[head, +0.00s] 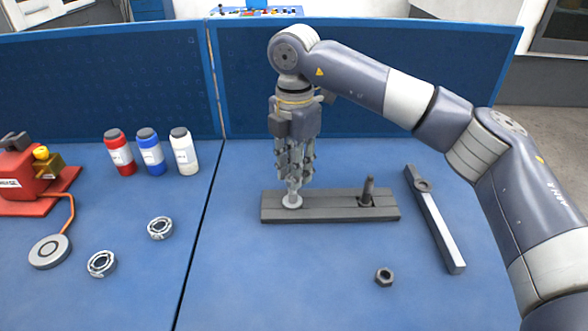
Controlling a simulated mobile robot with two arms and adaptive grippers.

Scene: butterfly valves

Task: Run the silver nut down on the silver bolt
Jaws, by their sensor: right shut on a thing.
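My right gripper (293,178) points straight down over the left part of a dark grey block (330,213). Its fingers are shut on a small silver piece, which I take to be the silver nut (293,186); the fingers hide much of it. Right below is a round silver flange (292,203) on the block, at the place of the silver bolt. The bolt's shank is mostly hidden, and I cannot tell how far the nut is on it. My left gripper is not in view.
A dark bolt (368,189) stands at the block's right end. A dark nut (384,277) and a long wrench-like tool (437,225) lie to the right. Red, blue and white bottles (151,153), two metal rings (160,228) and a red device (22,177) are left. The front middle is clear.

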